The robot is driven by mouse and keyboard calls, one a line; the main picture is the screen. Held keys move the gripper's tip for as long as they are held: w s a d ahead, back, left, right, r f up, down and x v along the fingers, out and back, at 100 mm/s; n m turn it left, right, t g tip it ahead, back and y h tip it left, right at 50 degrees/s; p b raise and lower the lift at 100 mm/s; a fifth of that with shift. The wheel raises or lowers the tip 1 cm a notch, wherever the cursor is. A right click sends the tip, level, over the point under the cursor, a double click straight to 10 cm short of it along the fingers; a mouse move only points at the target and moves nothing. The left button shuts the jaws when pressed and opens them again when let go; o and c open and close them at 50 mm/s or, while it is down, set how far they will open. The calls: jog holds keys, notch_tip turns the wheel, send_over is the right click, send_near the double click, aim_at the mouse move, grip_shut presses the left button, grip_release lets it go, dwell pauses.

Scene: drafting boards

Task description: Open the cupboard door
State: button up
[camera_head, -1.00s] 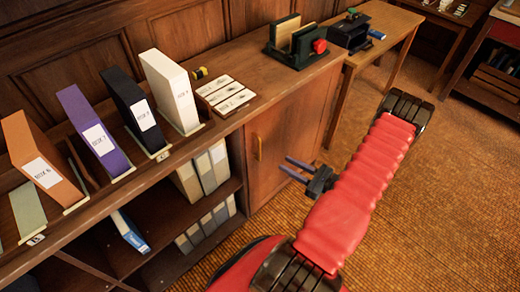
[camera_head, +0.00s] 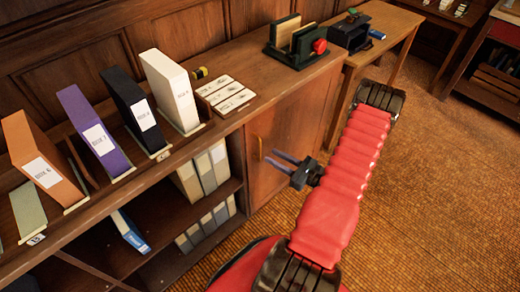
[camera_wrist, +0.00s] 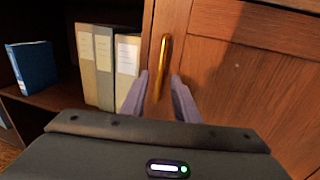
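The cupboard door (camera_head: 290,138) is a brown wooden panel at the right end of the long shelf unit, and it is shut. Its upright brass handle (camera_head: 260,148) is on the door's left edge. In the wrist view the door (camera_wrist: 255,70) fills the right side and the handle (camera_wrist: 163,62) stands between and beyond my fingertips. My gripper (camera_head: 279,160) is open, with its two purple-grey fingers pointing at the handle. In the wrist view my gripper (camera_wrist: 160,82) has one finger on each side of the handle's line. I cannot tell whether the fingertips reach around it.
Open shelves with grey and cream binders (camera_head: 198,172) and a blue book (camera_head: 130,231) lie left of the door. Box files, such as a white one (camera_head: 172,90), stand on top. Carpet floor (camera_head: 420,190) is clear at right.

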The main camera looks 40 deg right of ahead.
aim_at(260, 159)
jog(key=shift+x, duration=3.8)
grip_shut()
jog(key=shift+d, duration=0.1)
